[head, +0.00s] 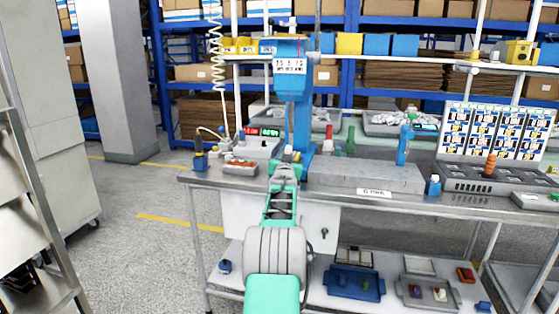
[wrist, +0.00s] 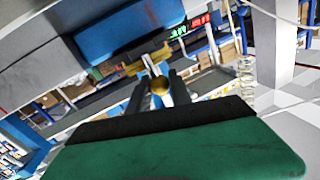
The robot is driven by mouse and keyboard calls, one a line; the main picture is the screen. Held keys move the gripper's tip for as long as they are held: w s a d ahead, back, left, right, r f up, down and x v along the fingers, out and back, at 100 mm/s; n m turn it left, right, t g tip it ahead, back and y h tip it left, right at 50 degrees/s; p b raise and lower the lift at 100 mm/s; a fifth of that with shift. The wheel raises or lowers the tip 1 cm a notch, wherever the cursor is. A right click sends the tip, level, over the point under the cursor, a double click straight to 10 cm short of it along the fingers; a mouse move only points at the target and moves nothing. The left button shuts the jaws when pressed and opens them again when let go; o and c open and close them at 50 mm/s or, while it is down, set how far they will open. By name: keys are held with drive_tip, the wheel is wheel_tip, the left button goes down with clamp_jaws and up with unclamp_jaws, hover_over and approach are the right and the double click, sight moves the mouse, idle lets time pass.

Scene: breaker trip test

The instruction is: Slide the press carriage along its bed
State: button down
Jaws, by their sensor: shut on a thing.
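The blue press (head: 293,90) stands upright at the left end of a long grey bed (head: 365,177) on the workbench. Its blue carriage shows in the wrist view (wrist: 125,32) beside the grey bed (wrist: 40,65). My gripper (head: 290,159) is at the front of the press foot. In the wrist view, the two dark fingers of my gripper (wrist: 158,86) are shut around a round brass knob (wrist: 159,84) on a bar in front of the carriage. In the head view my gripper and wrist mostly hide the knob.
A blue post (head: 403,145) stands behind the bed's right part. The bed's top right of the press looks clear.

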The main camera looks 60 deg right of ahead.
drive_tip(key=shift+w+a+r, duration=0.1)
drive_tip(key=shift+w, duration=0.05)
drive_tip(key=c, duration=1.2)
unclamp_jaws()
drive_tip(key=shift+w, duration=0.1)
drive_tip(key=v, duration=0.7)
drive_tip(key=shift+s+a, duration=0.2)
drive_tip(key=shift+a, duration=0.15)
